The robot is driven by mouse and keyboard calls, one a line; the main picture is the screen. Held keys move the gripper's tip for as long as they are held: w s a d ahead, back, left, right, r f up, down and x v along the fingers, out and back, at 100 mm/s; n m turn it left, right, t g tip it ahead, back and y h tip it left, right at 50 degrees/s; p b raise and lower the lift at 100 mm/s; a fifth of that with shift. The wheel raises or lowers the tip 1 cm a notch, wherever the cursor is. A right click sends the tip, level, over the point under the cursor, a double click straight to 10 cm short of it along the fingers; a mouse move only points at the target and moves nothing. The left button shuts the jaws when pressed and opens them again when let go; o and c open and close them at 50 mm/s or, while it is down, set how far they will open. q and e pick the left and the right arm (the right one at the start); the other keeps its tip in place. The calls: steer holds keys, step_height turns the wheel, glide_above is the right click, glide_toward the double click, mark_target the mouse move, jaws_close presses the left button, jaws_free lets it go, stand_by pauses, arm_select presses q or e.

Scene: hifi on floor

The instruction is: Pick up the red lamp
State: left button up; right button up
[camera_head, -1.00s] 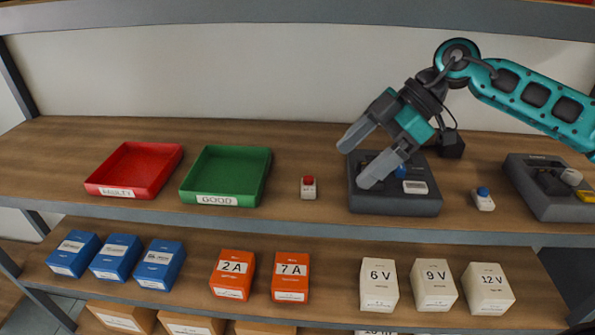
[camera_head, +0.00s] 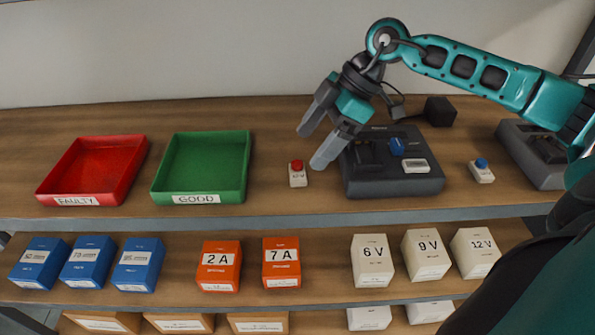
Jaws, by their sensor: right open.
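The red lamp (camera_head: 297,173) is a small white block with a red top and a label on its front. It stands upright on the wooden shelf, between the green tray and a dark grey device. My right gripper (camera_head: 312,148) is open and empty. Its two grey fingers are just above and to the right of the lamp in the picture, apart from it. My left gripper is not in view.
A red FAULTY tray (camera_head: 143,172) and a green GOOD tray (camera_head: 245,178) stand to the left. The dark grey device (camera_head: 395,187) is close to the lamp's right. A blue-topped block (camera_head: 481,172) stands farther right. Labelled boxes fill the lower shelf.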

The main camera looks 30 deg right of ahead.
mark_target(298, 166)
steer(key=x, duration=0.4)
steer(key=shift+s+a, duration=0.15)
steer(key=shift+s, duration=0.2)
steer(key=shift+w+a+f, duration=0.15)
steer(key=shift+a+f, duration=0.1)
steer(key=shift+f, duration=0.15)
steer(key=shift+c, duration=0.4)
steer(key=c, duration=1)
